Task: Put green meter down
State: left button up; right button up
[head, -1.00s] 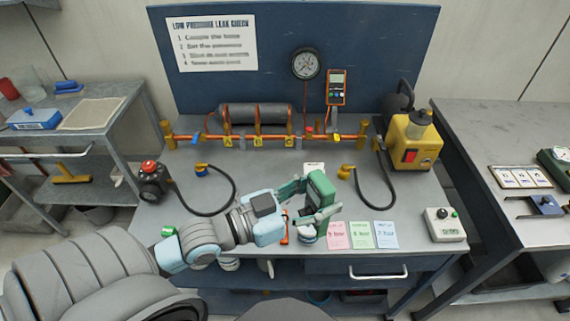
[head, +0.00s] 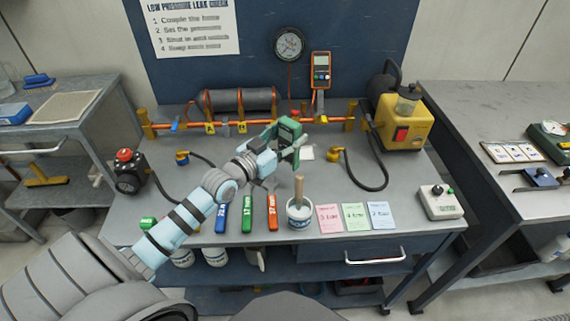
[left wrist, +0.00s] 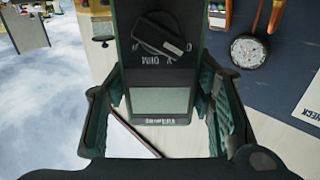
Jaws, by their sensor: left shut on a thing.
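My left gripper (head: 286,144) is shut on the green meter (head: 289,131) and holds it over the back middle of the bench, in front of the copper pipe. In the left wrist view the meter (left wrist: 155,70) sits between the two fingers, with its dial and grey screen facing the camera. Whether its lower end touches the bench cannot be told. My right gripper is not in view.
An orange meter (head: 320,70) and a round gauge (head: 289,44) are on the back panel. A pot with a brush (head: 299,213), coloured tools (head: 246,213) and paper cards (head: 355,216) line the front. A yellow pump (head: 402,122) stands right. Bare bench lies between brush and hose.

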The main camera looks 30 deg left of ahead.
pick_arm(q)
notch_tip(320, 180, down, 6)
jog(key=b, duration=0.4)
jog(key=shift+f, duration=0.1)
jog(key=shift+r, duration=0.2)
jog(key=shift+f, duration=0.2)
jog(key=o, duration=1.5)
jog(key=shift+r, duration=0.1)
jog(key=shift+o, duration=0.2)
